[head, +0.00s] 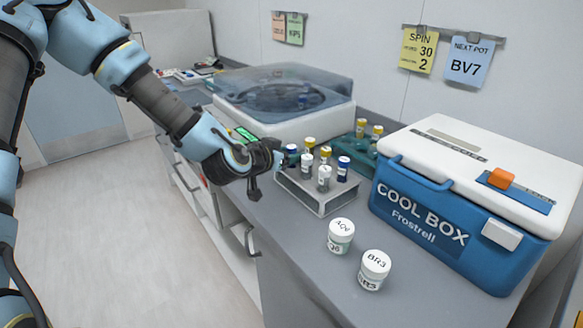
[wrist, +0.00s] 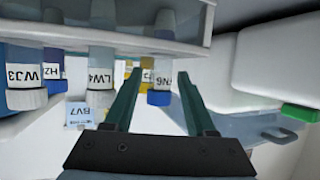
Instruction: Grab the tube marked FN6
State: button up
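A blue-capped tube (wrist: 160,98) with a label reading "N6", its first letter not clear, shows between my finger tips in the wrist view, which is upside down. It appears to be the blue-capped tube (head: 292,149) beside my gripper in the head view, at the rack's left end. My gripper (wrist: 159,72) is open, with a finger on either side of the tube in the picture; no contact is visible. In the head view my gripper (head: 279,158) is at the left side of the white rack (head: 313,200).
A centrifuge (head: 270,100) stands behind, a teal rack (head: 362,147) to the right, then the cool box (head: 405,215). Two white pots (head: 340,236) (head: 374,270) stand in front.

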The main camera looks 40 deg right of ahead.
grip_shut()
dwell(0.5)
